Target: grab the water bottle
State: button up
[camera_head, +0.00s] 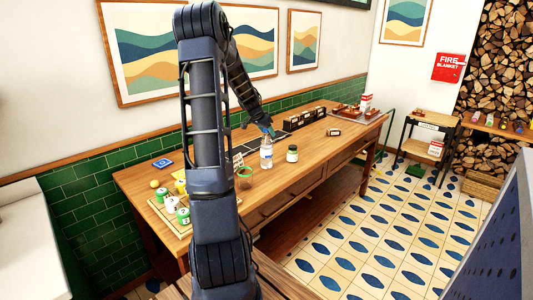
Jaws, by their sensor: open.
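The clear water bottle (266,155) stands upright on the wooden table (290,183), with a pale label around its middle. My gripper (268,131) is at the top of the bottle, reaching down from the upper left. It looks small and dark here, and the gap between its fingers is hard to make out. It is open. I cannot tell whether the fingers touch the bottle's cap, which is partly hidden by them.
Several cans (183,215) sit on a tray at the table's left end. Dark holders (305,118) line the back. The front right tabletop is fairly clear.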

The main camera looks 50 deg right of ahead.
jog(key=shift+c, duration=0.4)
grip_shut()
jog(key=shift+r, duration=0.15)
